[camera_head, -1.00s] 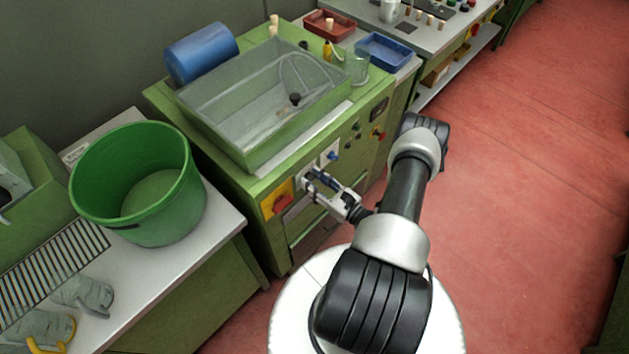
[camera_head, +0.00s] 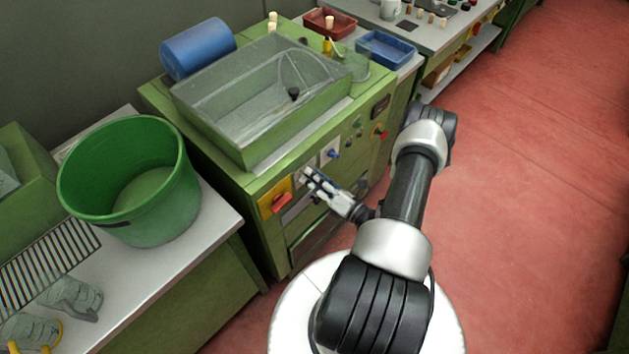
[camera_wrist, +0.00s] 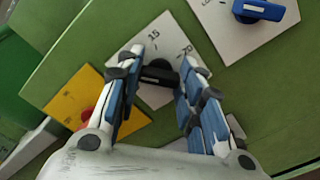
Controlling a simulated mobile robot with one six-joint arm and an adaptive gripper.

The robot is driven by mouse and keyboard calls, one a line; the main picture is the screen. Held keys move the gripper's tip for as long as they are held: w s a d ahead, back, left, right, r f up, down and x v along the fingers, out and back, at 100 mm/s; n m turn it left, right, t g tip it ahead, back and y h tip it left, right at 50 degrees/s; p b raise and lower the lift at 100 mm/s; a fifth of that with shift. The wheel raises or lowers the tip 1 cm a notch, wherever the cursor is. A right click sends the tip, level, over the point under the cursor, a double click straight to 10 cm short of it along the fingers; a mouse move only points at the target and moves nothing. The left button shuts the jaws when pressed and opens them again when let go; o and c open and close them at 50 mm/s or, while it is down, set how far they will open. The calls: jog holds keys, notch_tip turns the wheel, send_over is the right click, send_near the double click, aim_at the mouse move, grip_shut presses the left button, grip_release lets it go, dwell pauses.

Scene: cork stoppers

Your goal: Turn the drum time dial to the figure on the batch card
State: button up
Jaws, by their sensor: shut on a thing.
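The time dial is a black knob (camera_wrist: 158,75) on a white plate (camera_wrist: 125,62) on the green machine's front. The figures 15 and 20 show on the plate above it in the wrist view. My gripper (camera_wrist: 161,72) is shut on the dial, one blue-padded finger on each side. In the head view my gripper (camera_head: 312,182) reaches the machine's front panel and mostly hides the dial. The dial's exact setting cannot be read. I cannot make out a readable batch card.
A blue knob (camera_head: 334,154) on its own plate sits right of the dial. A red switch on a yellow plate (camera_head: 268,198) is to the left. A clear-walled tub tops the machine. A green bucket (camera_head: 150,232) stands on the left bench. Red floor is open at right.

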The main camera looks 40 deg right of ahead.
jog(key=m+b, duration=0.3)
jog(key=m, duration=2.2)
jog(key=shift+f+m, duration=0.15)
jog(key=shift+m, duration=0.15)
jog(key=o, duration=1.1)
jog(key=shift+c, duration=0.2)
jog(key=s, duration=1.2)
jog(key=shift+d, duration=0.4)
